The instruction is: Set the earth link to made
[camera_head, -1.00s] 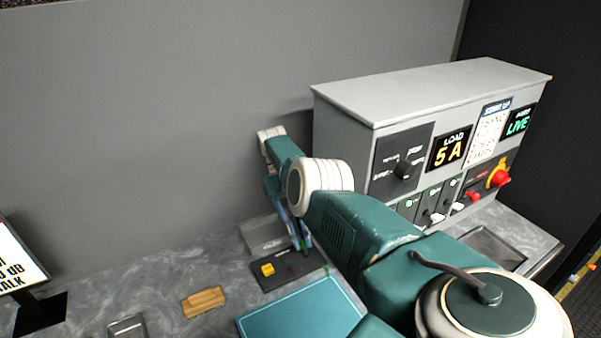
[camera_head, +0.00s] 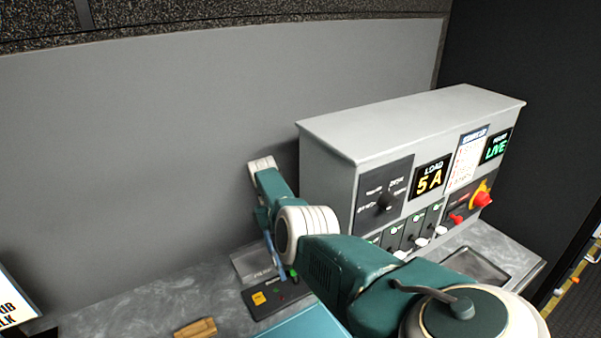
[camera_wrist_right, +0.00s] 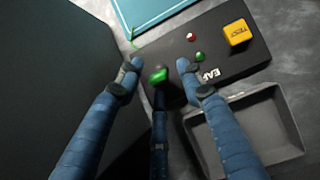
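The earth link unit is a low black box (camera_head: 262,308) on the counter, partly hidden by my right arm. In the right wrist view the box (camera_wrist_right: 217,78) carries part of a label reading "EAR", a yellow TEST button (camera_wrist_right: 236,33), a small red light (camera_wrist_right: 191,37) and a small green light (camera_wrist_right: 199,57). A green-tipped knob (camera_wrist_right: 158,75) shows at the box's end. My right gripper (camera_wrist_right: 157,70) has its blue fingers spread around this knob, with visible gaps at the sides; it also shows in the head view (camera_head: 280,262). My left gripper is not in view.
A grey tray (camera_wrist_right: 280,120) lies beside the box. A teal mat (camera_wrist_right: 150,12) lies on its other side. A grey console (camera_head: 340,160) with a dial, switches and a red knob (camera_head: 482,199) stands to the right. A wooden block (camera_head: 196,328) is at the front.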

